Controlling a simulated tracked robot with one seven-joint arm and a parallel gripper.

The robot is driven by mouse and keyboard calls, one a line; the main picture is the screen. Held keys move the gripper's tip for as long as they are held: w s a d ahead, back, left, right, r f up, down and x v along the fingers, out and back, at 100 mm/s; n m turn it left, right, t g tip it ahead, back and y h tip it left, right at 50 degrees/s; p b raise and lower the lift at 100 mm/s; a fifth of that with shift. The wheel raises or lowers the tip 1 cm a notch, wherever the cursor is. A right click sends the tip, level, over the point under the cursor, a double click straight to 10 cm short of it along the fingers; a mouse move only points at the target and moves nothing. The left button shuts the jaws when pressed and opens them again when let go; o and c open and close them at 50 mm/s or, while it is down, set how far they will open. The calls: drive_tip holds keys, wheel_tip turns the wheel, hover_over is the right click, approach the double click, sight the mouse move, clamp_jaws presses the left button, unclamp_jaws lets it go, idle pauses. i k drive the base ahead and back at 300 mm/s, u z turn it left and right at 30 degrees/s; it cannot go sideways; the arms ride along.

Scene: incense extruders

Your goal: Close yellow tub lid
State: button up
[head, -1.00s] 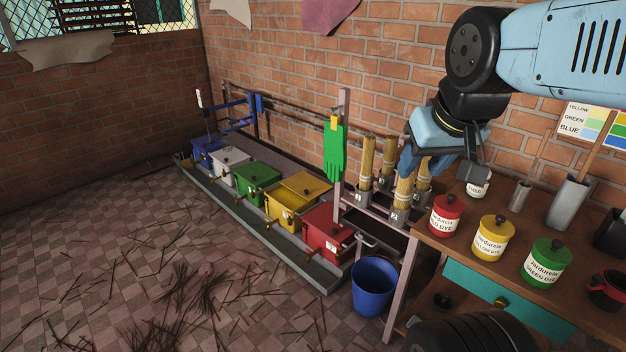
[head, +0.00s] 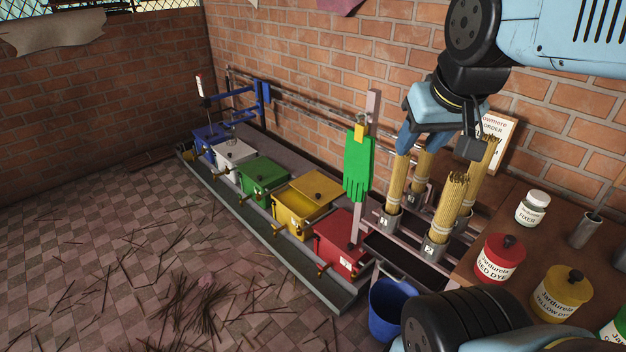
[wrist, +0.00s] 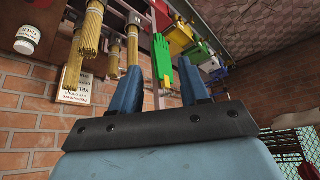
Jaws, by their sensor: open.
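The yellow tub (head: 288,216) stands in the row of coloured tubs along the brick wall. Its yellow lid (head: 318,187) is open, swung back on the wall side and showing a dark knob. The tub's inside is visible from the front. My gripper (head: 408,145) is open and empty, high to the right of the tub and well apart from it, near bundles of sticks. In the wrist view, my gripper's two blue fingers (wrist: 160,68) are spread with nothing between them. A small yellow shape (wrist: 178,36) beyond them may be the tub.
Red (head: 342,243), green (head: 262,174), white and blue tubs flank it. A green glove (head: 358,165) hangs on a post between my gripper and the tubs. Stick bundles (head: 449,210), a blue bucket (head: 384,312) and dye jars (head: 500,258) stand right. The tiled floor left has scattered sticks.

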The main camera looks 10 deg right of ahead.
sight(318, 186)
drive_tip(key=z, duration=1.3)
drive_tip(key=i, duration=0.1)
drive_tip(key=u, duration=3.45)
drive_tip(key=i, duration=3.2)
drive_tip(key=z, duration=1)
